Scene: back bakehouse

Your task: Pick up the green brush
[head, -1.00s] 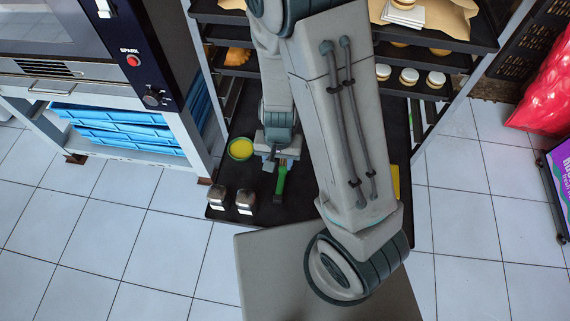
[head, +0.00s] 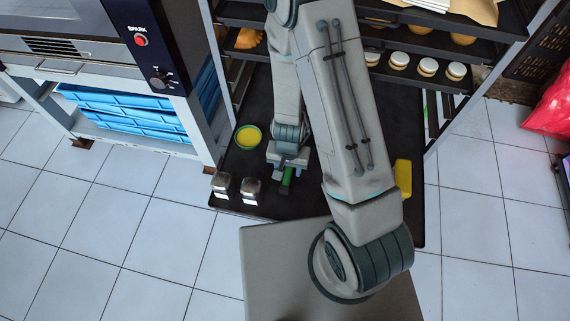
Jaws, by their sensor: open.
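The green brush (head: 287,176) lies on the black bottom shelf of the rack (head: 250,180). Only a short green part of it shows in the head view, and the rest is hidden under my gripper. My gripper (head: 286,168) is open and points down over the brush, with its jaws at or just above it. I cannot tell whether the fingers touch the brush or are on both sides of it.
A yellow-topped green round tub (head: 248,137) stands left of my gripper. Two metal-topped shakers (head: 221,184) (head: 251,189) stand at the shelf's front left. A yellow item (head: 403,178) lies to the right. Upper shelves with jars (head: 428,67) overhang the back.

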